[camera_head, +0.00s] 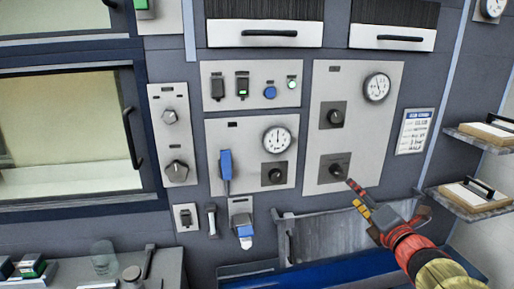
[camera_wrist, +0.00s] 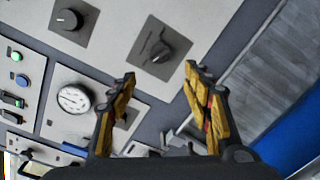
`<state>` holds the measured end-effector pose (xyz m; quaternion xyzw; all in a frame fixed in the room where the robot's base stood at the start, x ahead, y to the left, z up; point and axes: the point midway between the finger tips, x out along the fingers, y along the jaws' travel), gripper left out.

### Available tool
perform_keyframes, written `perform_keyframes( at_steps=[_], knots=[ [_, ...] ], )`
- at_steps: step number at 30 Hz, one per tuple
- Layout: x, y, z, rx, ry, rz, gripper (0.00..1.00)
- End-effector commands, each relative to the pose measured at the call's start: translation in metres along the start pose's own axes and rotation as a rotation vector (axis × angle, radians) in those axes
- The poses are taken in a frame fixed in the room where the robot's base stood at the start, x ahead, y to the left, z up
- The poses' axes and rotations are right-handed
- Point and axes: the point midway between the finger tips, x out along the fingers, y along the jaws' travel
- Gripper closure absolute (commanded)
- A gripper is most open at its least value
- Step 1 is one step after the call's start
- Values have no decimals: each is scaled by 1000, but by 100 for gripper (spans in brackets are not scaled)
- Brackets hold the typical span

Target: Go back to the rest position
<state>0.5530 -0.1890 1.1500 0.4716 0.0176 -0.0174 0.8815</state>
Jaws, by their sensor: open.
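My gripper (camera_head: 355,193) is at the lower right in the head view, with the red and yellow end of my arm behind it. Its fingertips are close to the lower dark knob (camera_head: 338,170) of the right-hand panel (camera_head: 355,95). In the wrist view my gripper (camera_wrist: 160,73) has its two yellow and black fingers spread apart with nothing between them. The same knob (camera_wrist: 158,52) shows just beyond the fingertips there. I cannot tell whether a finger touches it.
A metal trough (camera_head: 325,235) with a blue front lies below. A bench with a clear glass (camera_head: 103,257) is at the lower left.

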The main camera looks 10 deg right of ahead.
Motion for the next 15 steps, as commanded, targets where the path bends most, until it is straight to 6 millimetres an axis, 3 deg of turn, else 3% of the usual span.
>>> perform_keyframes(
  at_steps=[4,8,12,15],
  knots=[
    [-1,-22,7,137,-32,-78,50],
    [-16,-80,20,426,-161,-263,50],
    [-58,-129,31,788,-375,-448,50],
    [-93,-145,22,1048,-528,-557,50]
  ],
)
